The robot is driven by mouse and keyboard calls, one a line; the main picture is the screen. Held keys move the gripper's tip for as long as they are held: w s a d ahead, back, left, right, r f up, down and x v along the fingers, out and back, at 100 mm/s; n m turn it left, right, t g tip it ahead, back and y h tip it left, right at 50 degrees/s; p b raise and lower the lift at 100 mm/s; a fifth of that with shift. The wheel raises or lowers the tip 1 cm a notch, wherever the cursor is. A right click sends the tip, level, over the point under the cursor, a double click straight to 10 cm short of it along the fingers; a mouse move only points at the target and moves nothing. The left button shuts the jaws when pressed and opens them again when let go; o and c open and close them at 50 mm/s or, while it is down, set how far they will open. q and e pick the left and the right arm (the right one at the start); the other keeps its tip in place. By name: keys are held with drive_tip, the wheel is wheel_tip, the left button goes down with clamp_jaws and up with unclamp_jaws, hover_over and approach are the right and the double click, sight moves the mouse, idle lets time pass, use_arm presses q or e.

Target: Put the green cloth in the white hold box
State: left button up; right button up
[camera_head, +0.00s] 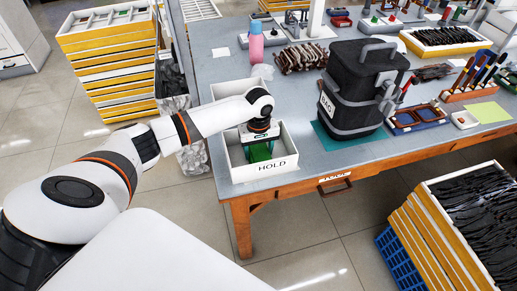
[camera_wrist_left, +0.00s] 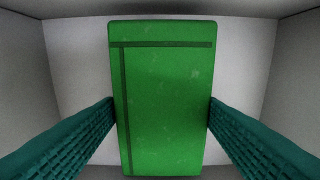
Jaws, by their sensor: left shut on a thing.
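The white hold box (camera_head: 278,165), marked HOLD, stands at the near left corner of the grey table. My left gripper (camera_head: 260,141) is down inside the box opening. It is shut on the green cloth (camera_head: 260,152), which is folded into a flat rectangle. In the left wrist view the green cloth (camera_wrist_left: 165,95) fills the middle, with a teal finger touching each side edge. Pale box walls surround it. Whether the cloth touches the box floor is hard to tell. My right gripper is not in view.
A black bag (camera_head: 360,85) stands right of the box on a teal mat. Stacked yellow and white trays (camera_head: 110,60) stand on the floor at left. The table (camera_head: 310,155) is clear between box and bag.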

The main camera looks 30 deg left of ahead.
sight(259, 152)
use_arm(q)
drive_tip(key=o, duration=1)
drive_tip(key=shift+f, duration=0.1)
drive_tip(key=shift+c, duration=0.2)
wheel_tip(259, 152, up, 12)
